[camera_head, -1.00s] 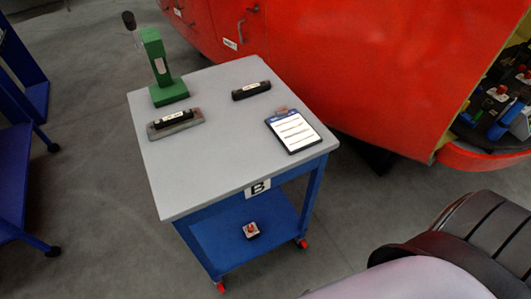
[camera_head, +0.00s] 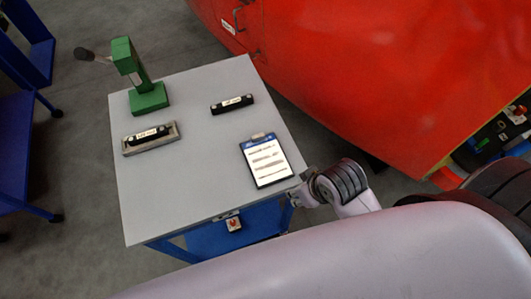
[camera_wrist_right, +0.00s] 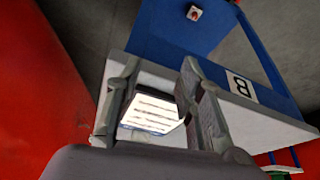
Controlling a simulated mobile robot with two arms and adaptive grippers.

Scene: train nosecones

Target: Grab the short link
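Two black bar-shaped links with white labels are on the grey tabletop in the head view. One link (camera_head: 232,104) lies directly on the table near its back right edge. The other link (camera_head: 149,135) sits in a shallow grey holder (camera_head: 174,141) at the left. The labels are too small to read, so I cannot tell which is the short one. My right gripper (camera_head: 298,190) is at the table's right edge, near the clipboard and apart from both links. In the right wrist view the gripper (camera_wrist_right: 158,88) is open and empty. My left gripper is not in view.
A clipboard (camera_head: 265,161) with a white sheet lies between my right gripper and the links. A green hand press (camera_head: 149,99) with a lever stands at the back left. The front of the tabletop (camera_head: 185,200) is clear. A red train nosecone (camera_head: 340,70) rises behind the table.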

